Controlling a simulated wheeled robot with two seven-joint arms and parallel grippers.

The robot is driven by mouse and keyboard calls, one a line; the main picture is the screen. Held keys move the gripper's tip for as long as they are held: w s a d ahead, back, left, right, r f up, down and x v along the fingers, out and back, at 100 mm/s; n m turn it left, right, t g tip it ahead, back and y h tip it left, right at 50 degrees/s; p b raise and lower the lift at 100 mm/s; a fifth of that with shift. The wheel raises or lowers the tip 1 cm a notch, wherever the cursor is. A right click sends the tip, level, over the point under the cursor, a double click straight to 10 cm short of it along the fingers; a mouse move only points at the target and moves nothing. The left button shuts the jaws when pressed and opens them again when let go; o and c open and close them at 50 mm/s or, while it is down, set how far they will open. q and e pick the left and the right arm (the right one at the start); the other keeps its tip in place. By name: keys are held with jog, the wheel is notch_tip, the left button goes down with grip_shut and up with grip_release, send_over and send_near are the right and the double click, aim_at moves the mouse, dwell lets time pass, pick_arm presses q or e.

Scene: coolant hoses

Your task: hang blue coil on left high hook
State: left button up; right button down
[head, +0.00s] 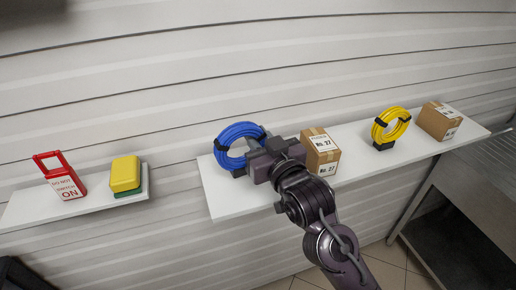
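The blue coil (224,136) stands upright at the left end of the longer white shelf, with dark ties on it and a small dark block at its foot. My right gripper (258,150) is at the right side of the blue coil, overlapping its edge in the head view. Its body hides the fingertips and part of the coil, so I cannot tell whether it is shut on the coil. My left gripper is not in view. No hook shows in this view.
The longer white shelf (228,201) also holds a cardboard box (318,148) close right of my gripper, a yellow coil (391,124) and another box (439,121). A shorter shelf (30,209) holds a red lockout tag (66,184) and a yellow-green block (125,175).

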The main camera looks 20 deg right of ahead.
notch_tip(320, 180, down, 3)
jog(key=shift+f+p, duration=0.1)
jog(key=shift+p, duration=0.6)
jog(key=shift+f, duration=0.1)
jog(key=shift+f, duration=0.1)
jog(key=shift+f, duration=0.15)
jog(key=c, duration=1.3)
grip_release()
